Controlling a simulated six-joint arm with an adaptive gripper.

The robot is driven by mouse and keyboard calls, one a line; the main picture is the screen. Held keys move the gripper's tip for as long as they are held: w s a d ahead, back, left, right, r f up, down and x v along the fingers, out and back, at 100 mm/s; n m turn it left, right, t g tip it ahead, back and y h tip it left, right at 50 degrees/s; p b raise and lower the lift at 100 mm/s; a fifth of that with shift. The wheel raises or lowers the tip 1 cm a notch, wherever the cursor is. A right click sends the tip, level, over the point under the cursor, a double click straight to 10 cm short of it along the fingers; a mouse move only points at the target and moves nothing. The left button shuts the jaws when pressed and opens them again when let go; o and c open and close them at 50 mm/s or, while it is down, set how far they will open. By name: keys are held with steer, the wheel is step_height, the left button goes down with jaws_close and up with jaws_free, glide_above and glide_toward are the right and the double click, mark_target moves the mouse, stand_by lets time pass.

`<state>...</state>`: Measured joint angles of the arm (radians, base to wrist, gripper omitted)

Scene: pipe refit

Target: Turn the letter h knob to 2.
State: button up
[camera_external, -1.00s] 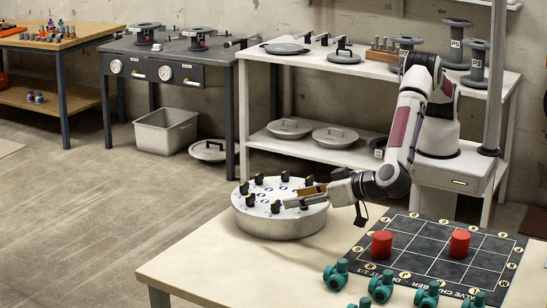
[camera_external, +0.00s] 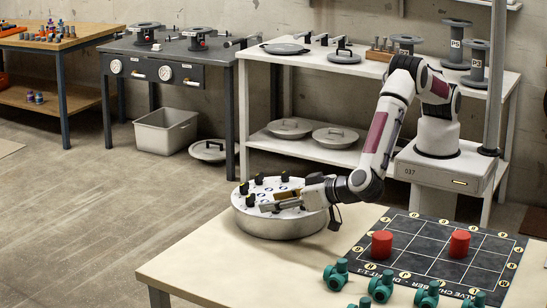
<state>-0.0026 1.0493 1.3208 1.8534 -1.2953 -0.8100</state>
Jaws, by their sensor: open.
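The round white-topped drum (camera_external: 283,228) stands at the left of the cream table and carries several black knobs around its top. One black knob (camera_external: 244,188) shows at its left rim and another (camera_external: 286,176) at its back. The letters by the knobs are too small to read, so I cannot tell which is the h knob or where it points. My gripper (camera_external: 268,203) lies low over the front part of the drum's top, reaching in from the right, with its fingers pointing left. It is open. It hides the knobs and marks beneath it.
A dark grid mat (camera_external: 432,258) with two red cylinders (camera_external: 382,244) lies right of the drum. Several green valves (camera_external: 381,287) stand along its front edge. The cream table (camera_external: 215,262) is clear in front of the drum.

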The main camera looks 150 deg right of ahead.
steer(key=shift+d, duration=0.15)
steer(key=shift+f, duration=0.1)
steer(key=c, duration=1.1)
steer(key=shift+w+d+r+m+g+y, duration=0.1)
steer(key=shift+w+m+g+y, duration=0.05)
steer(key=shift+m+g, duration=0.9)
steer(key=shift+w+r+m+g+y, duration=0.1)
steer(key=shift+w+m+g+y, duration=0.05)
steer(key=shift+m+g, duration=0.9)
steer(key=shift+s+m+g, duration=0.15)
steer(key=shift+m+g, duration=0.15)
steer(key=shift+g, duration=0.2)
steer(key=o, duration=1.1)
steer(key=shift+f+y, duration=0.1)
steer(key=shift+y, duration=0.2)
steer(key=shift+s, duration=0.1)
